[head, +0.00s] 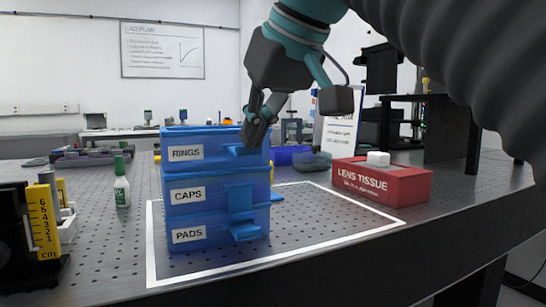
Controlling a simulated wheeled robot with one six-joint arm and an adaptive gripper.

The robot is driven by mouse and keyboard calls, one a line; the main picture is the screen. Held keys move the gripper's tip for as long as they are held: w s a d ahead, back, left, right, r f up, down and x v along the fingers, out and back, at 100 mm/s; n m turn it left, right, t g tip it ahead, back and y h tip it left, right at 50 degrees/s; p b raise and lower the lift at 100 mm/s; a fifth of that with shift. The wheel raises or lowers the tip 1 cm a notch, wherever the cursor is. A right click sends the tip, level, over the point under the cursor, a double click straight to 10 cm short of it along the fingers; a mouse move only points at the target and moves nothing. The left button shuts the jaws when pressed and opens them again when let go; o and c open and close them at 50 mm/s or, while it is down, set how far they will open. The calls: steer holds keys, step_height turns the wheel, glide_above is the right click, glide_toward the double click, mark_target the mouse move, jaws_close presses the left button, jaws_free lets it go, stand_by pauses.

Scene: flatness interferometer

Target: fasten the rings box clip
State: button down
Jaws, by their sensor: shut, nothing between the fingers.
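The rings box (204,155) is the top one of three stacked translucent blue boxes, with a white RINGS label on its front. Its blue clip (240,150) is at the right of the front face and seems to stick out like a small ledge. My gripper (252,137) is shut and empty, pointing down just above this clip and in front of the box's upper right edge. Its fingers hide part of that edge. I cannot tell whether the fingertips touch the clip.
Below are the caps box (182,211), its clip (240,198) looking upright against the front, and the pads box (215,245), its clip (246,231) jutting out. A red lens tissue box (400,188) stands right, a green-capped bottle (122,190) left.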

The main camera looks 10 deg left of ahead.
stand_by(0.3)
step_height(320, 180, down, 4)
steer(key=b, duration=0.3)
steer(key=shift+f, duration=0.15)
steer(key=shift+s+d+r, duration=0.25)
steer(key=shift+s+d, duration=0.3)
steer(key=shift+s+d+r, duration=0.25)
steer(key=shift+s+d, duration=0.25)
steer(key=v, duration=0.7)
